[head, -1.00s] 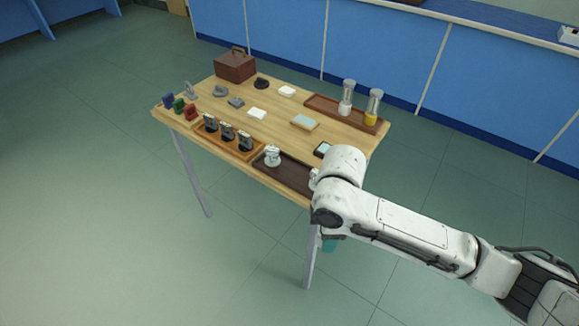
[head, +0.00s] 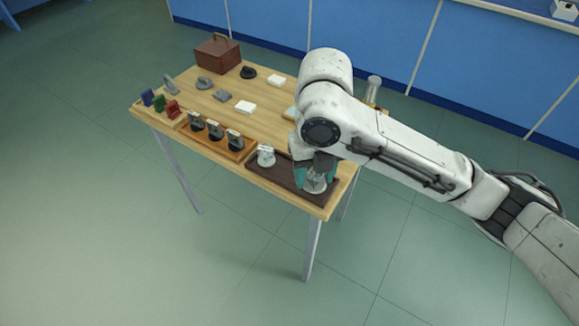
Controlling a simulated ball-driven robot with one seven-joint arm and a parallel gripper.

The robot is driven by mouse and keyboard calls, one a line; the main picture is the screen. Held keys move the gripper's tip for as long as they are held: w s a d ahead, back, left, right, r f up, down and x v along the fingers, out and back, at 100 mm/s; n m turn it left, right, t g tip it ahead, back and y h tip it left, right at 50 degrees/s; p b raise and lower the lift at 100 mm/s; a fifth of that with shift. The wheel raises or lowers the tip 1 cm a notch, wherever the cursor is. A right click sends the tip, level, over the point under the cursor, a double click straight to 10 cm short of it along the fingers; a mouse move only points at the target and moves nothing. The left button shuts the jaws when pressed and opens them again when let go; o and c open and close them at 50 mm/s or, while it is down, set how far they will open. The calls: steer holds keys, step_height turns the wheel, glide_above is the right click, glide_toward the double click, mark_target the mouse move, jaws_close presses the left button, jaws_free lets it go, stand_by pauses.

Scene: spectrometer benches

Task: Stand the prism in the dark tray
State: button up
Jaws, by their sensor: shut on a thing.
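The dark tray (head: 283,179) lies along the front right edge of the table. A small pale piece (head: 266,156) stands at its left end. My gripper (head: 316,180) points down over the tray's right end. Its teal fingers are on either side of a pale, glassy piece (head: 316,186) and shut on it. This piece looks upright and low at the tray, but I cannot tell whether it touches the tray floor. It is partly hidden by the fingers, and I cannot make out clearly whether it is the prism.
An orange-brown tray (head: 240,155) with several dark pieces adjoins on the left. Blue, green and red pieces stand at the left corner. A brown case (head: 217,54) and white blocks (head: 245,107) lie behind.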

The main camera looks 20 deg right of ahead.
steer(key=w+f, duration=0.4)
steer(key=w, duration=0.4)
glide_above(291, 173)
steer(key=f, duration=0.4)
steer(key=shift+s+f+b, duration=0.35)
steer(key=shift+s, duration=0.05)
steer(key=shift+w+f, duration=0.3)
steer(key=shift+f, duration=0.05)
steer(key=shift+w+f, duration=0.1)
steer(key=shift+f, duration=1.6)
steer(key=shift+f, duration=0.15)
steer(key=o, duration=0.8)
